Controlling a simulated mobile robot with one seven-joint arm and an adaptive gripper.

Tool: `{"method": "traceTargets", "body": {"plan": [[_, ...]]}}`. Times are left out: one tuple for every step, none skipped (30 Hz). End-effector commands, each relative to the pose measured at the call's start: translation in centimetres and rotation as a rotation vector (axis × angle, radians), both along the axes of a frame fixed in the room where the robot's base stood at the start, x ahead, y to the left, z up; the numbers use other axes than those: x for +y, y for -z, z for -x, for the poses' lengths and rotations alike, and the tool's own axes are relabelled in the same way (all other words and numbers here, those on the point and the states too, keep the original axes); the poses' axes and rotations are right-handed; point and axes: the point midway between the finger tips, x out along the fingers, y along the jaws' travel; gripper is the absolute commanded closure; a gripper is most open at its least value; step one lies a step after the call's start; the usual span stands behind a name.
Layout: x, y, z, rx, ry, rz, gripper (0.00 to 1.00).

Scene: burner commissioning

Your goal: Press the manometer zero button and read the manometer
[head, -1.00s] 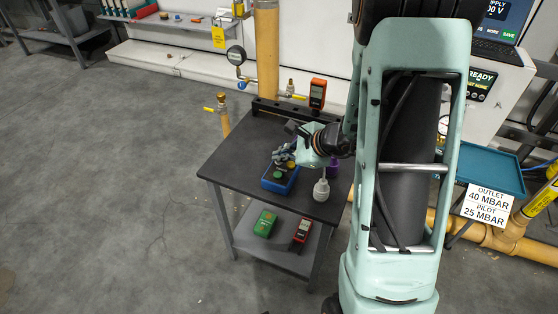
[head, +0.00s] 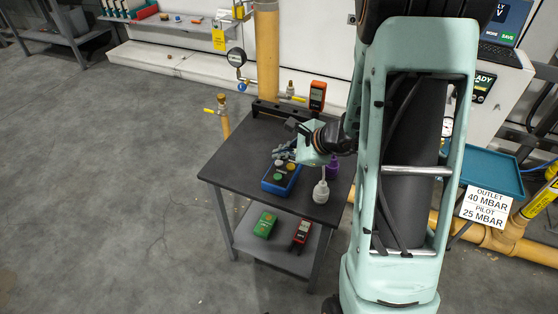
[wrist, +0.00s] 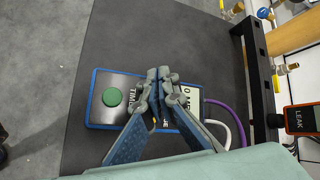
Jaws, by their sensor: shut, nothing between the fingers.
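A purple hose (wrist: 235,112) and a white one lead off the box's right side. An orange device marked LEAK (wrist: 301,119) stands by the black rail (wrist: 258,75). A white bottle (head: 321,192) stands at the table's right.

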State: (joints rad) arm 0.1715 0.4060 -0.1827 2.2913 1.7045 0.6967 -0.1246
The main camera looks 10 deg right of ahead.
Motion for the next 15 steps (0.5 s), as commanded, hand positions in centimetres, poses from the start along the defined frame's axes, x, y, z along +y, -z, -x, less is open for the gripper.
{"method": "traceTargets", "body": {"plan": [[0.0,0.0,0.0,0.000,0.000,0.000,1.00],[0.0,0.0,0.0,0.000,0.000,0.000,1.00],[0.0,0.0,0.0,0.000,0.000,0.000,1.00],[0.0,0.0,0.0,0.000,0.000,0.000,1.00],[0.0,0.0,0.0,0.000,0.000,0.000,1.00],[0.0,0.0,0.0,0.000,0.000,0.000,1.00],[0.0,-0.1,0.0,-0.001,0.001,0.000,1.00],[0.0,-0.3,0.0,-0.001,0.000,0.001,1.00],[0.0,-0.5,0.0,-0.001,0.000,0.001,1.00],[0.0,-0.8,0.0,-0.002,-0.001,0.000,1.00],[0.0,-1.0,0.0,-0.002,-0.001,0.000,1.00],[0.0,-1.4,0.0,-0.002,-0.001,0.000,1.00],[0.0,-1.8,0.0,-0.003,0.000,0.001,1.00],[0.0,-2.1,-0.1,-0.003,0.000,0.001,1.00],[0.0,-2.5,-0.1,-0.003,0.000,0.001,1.00]]}}
